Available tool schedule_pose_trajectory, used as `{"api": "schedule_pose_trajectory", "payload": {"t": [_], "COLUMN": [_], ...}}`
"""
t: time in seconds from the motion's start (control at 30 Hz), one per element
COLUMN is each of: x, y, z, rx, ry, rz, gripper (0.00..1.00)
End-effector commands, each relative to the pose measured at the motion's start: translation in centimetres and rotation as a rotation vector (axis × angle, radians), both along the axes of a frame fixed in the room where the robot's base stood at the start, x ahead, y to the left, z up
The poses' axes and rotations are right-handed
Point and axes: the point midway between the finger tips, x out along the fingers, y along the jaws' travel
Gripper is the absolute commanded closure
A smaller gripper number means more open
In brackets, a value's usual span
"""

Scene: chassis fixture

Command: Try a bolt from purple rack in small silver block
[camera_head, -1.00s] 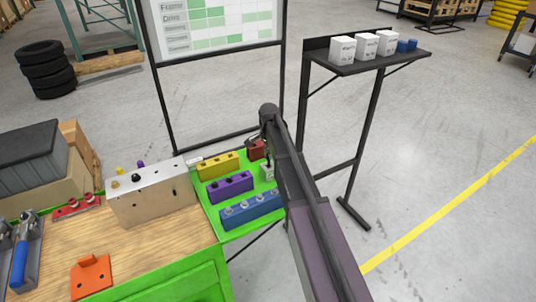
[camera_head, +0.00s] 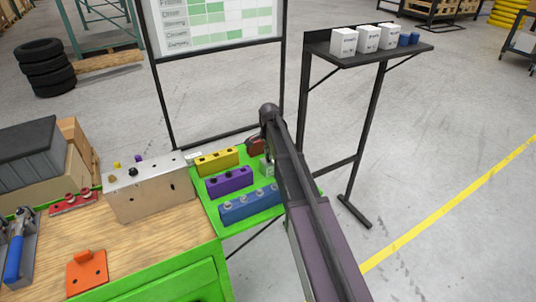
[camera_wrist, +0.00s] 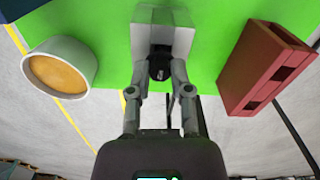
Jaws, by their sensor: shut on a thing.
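The purple rack (camera_head: 229,181) lies on the green surface between the yellow and blue racks, with dark bolt heads or holes on top. The small silver block (camera_head: 267,168) is partly hidden behind my arm in the head view. In the wrist view the small silver block (camera_wrist: 180,38) stands straight ahead of my fingers. My gripper (camera_wrist: 163,88) is shut on a small dark bolt (camera_wrist: 160,69), which is at the near side of the block. I cannot tell whether the bolt is inside a hole.
A dark red block (camera_wrist: 262,70) stands to the right and a round cup with an orange inside (camera_wrist: 58,70) to the left. The yellow rack (camera_head: 217,159), blue rack (camera_head: 249,204) and large silver block (camera_head: 150,190) are left of my arm.

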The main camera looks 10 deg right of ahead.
Motion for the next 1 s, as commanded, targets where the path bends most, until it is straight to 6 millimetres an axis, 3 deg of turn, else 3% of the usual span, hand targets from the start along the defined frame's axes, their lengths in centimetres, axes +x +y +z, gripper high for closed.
{"api": "schedule_pose_trajectory", "payload": {"t": [0.8,0.83,0.97,1.0], "x": [0.0,0.0,0.0,0.0], "y": [0.0,0.0,0.0,0.0], "z": [-1.4,-1.4,-1.4,-1.4], "rx": [0.0,0.0,0.0,0.0], "ry": [0.0,0.0,0.0,0.0], "rz": [0.0,0.0,0.0,0.0], "gripper": [1.0,0.7,0.33,0.33]}}
